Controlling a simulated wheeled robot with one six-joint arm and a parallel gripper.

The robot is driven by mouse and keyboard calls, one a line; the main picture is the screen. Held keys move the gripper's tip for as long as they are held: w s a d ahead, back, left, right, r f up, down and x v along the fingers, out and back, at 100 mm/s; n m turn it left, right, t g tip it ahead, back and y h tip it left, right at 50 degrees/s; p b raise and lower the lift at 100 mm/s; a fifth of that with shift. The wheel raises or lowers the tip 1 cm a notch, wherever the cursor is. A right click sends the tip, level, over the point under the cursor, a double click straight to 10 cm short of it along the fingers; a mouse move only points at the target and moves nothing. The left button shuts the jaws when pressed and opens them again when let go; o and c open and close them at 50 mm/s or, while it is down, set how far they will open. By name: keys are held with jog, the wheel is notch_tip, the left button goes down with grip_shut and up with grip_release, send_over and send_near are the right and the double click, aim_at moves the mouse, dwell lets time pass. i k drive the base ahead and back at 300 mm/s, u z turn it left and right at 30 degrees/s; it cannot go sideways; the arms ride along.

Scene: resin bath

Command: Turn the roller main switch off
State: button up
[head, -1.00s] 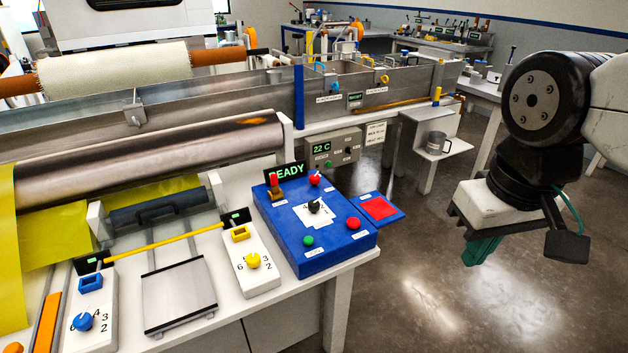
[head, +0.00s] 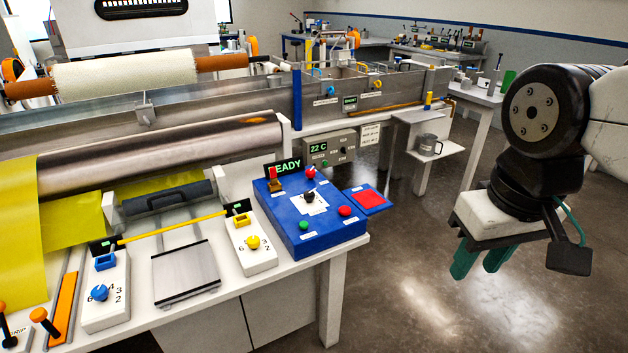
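The blue control box (head: 325,240) stands at the right end of the white bench, with a lit READY display (head: 284,168) behind it. On its top are a red-topped lever (head: 272,173), a red knob (head: 310,170), a black knob on a white plate (head: 309,198), a green button (head: 303,225) and a red button (head: 345,211). The labels are too small to read, so I cannot tell which control is the roller main switch. My gripper (head: 481,262) hangs to the right of the bench, well apart from the box. Its green fingers point down, apart and empty.
A red pad on a blue plate (head: 367,200) juts out right of the box. White blocks with a yellow knob (head: 253,242) and a blue knob (head: 99,293) stand left of it, near the steel roller (head: 150,158). Open floor lies between bench and arm.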

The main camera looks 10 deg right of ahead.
aim_at(310, 174)
jog(key=u, duration=0.4)
jog(key=i, duration=1.1)
jog(key=z, duration=0.4)
